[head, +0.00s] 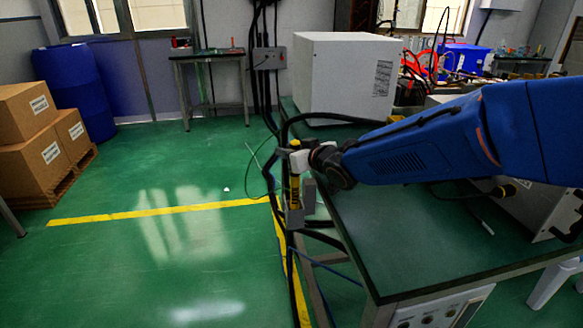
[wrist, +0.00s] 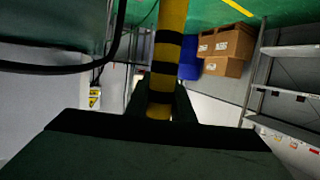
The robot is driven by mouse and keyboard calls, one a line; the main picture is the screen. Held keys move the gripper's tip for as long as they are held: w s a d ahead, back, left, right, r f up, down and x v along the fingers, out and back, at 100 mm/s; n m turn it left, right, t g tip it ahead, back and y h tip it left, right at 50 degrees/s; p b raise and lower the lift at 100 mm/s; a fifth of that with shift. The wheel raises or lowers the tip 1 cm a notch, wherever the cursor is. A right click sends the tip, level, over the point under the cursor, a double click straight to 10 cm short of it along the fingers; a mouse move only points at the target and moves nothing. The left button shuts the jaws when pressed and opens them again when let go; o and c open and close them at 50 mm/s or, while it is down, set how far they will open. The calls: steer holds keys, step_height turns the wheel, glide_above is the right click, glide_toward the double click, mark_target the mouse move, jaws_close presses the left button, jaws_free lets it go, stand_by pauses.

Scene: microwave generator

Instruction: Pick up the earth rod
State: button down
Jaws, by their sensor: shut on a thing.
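The earth rod (head: 294,186) is yellow and stands about upright at the left edge of the green-topped table. In the wrist view the rod (wrist: 170,45) is yellow with black bands and runs down between the fingers. My gripper (head: 301,176) is at the rod and shut on it; in the wrist view the gripper (wrist: 160,102) has its dark fingers on either side of the rod. A small grey block (head: 294,217) shows at the rod's lower end; I cannot tell whether it holds the rod. The rod's ends are not clear.
The green-topped table (head: 400,250) lies under my blue arm. A white box-shaped unit (head: 340,80) stands at its back. Black cables (head: 284,250) hang along the table's left edge, close to the rod. Cardboard boxes (head: 40,130) and a blue barrel (head: 75,85) are far left. The floor between is clear.

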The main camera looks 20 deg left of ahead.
step_height(320, 180, up, 11)
steer(key=shift+r, duration=0.2)
stand_by(0.5)
steer(key=shift+s, duration=0.1)
stand_by(0.4)
